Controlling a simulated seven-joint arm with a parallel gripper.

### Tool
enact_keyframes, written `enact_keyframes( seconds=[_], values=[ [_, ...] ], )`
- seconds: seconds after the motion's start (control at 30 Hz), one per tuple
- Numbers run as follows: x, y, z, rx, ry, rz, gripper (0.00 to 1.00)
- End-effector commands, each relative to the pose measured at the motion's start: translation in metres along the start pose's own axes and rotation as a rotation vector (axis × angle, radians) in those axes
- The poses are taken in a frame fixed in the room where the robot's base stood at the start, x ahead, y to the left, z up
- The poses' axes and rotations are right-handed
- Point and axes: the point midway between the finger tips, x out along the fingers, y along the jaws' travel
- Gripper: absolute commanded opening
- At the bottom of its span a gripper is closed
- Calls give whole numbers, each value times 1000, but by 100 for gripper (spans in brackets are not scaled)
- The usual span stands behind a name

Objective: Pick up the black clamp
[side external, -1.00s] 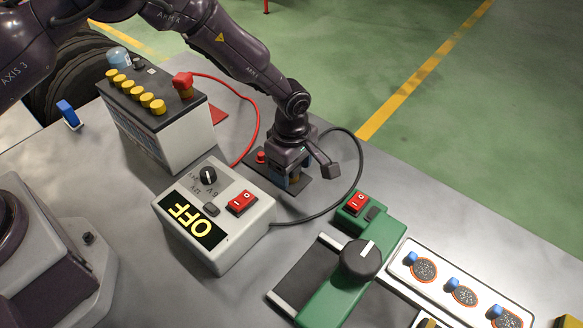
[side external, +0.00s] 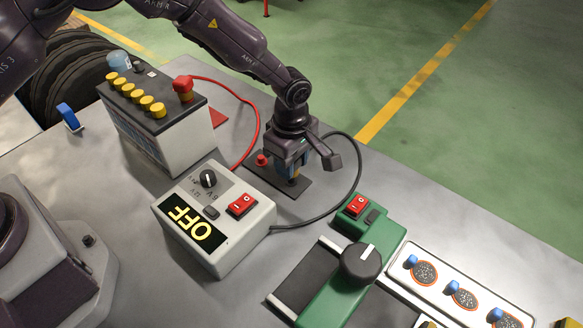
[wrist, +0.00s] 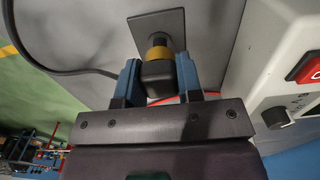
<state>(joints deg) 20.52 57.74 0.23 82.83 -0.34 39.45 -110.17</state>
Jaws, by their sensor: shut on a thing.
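My gripper (side external: 294,167) is above the table, pointing down over a dark flat plate (side external: 287,193). In the wrist view its two blue fingers (wrist: 157,82) are shut on the black clamp (wrist: 158,78), a dark block with a yellow collar (wrist: 157,53) beyond it. The collar also shows below the fingers in the side view (side external: 294,181). The clamp itself is mostly hidden by the fingers there. I cannot tell whether the collar still touches the plate (wrist: 158,24). A black cable (side external: 357,168) loops from the grey box to behind my gripper.
The grey box (side external: 236,208) reading OFF stands in front of the plate. A battery (side external: 170,140) with a red clamp (side external: 182,84) and red cable (side external: 258,110) is at the left. A small red knob (side external: 262,160) is beside the plate. A green device (side external: 345,285) stands at lower right.

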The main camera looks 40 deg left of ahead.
Motion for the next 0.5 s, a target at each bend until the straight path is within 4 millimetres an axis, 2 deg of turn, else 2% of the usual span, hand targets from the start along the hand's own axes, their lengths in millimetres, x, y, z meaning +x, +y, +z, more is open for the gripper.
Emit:
enact_keyframes(
  seconds=[0.3,0.5],
  values=[
    [-70,-50,-18,1,-1,5,11],
    [-86,-93,-34,1,-1,2,11]
  ],
)
